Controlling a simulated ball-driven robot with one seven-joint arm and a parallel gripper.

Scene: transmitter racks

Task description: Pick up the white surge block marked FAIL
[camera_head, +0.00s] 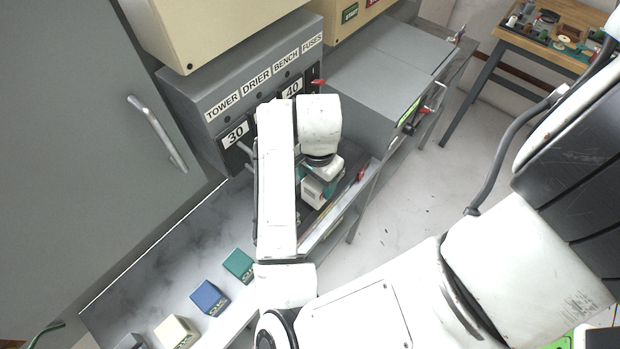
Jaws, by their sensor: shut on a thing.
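My gripper (318,196) is at the end of my arm, low over the dark tray in front of the fuse panel. It is partly hidden by my own arm links. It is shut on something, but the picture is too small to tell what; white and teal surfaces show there. A cream-white block (176,332) stands on the grey bench at the lower left, well away from my gripper. Its label is too small to read. No FAIL marking is readable.
A blue block (209,297) and a green block (238,264) stand in a row with the cream one. The grey fuse panel (190,95) rises behind the gripper. Red-handled levers (425,110) stick out at right. A wooden table (510,34) with parts stands far right.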

